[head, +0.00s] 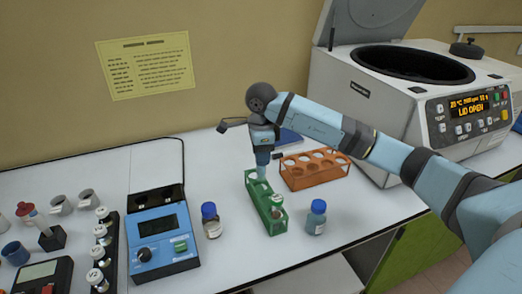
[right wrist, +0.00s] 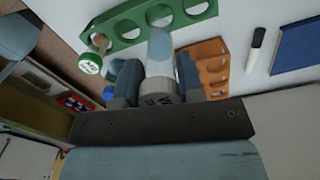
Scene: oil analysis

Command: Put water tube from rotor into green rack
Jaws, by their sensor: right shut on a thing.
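My right gripper (head: 262,147) points down above the back end of the green rack (head: 251,188). It is shut on the water tube (head: 262,171), a clear tube with a white lettered cap (right wrist: 160,91). The tube's lower end overlaps the rack's back part; I cannot tell whether it has entered a hole. The green rack (right wrist: 128,28) also shows in the right wrist view. Another capped tube (head: 276,204) stands in the rack's front part, its green-marked cap (right wrist: 90,64) visible in the wrist view. The centrifuge (head: 375,100) stands at the right with its lid open; its rotor is hidden. My left gripper is out of view.
An orange rack (head: 315,172) stands close to the right of the green rack. Blue-capped bottles stand on either side, left (head: 211,222) and right (head: 316,218). A blue instrument (head: 164,233) and a black rack of vials (head: 104,250) are further left.

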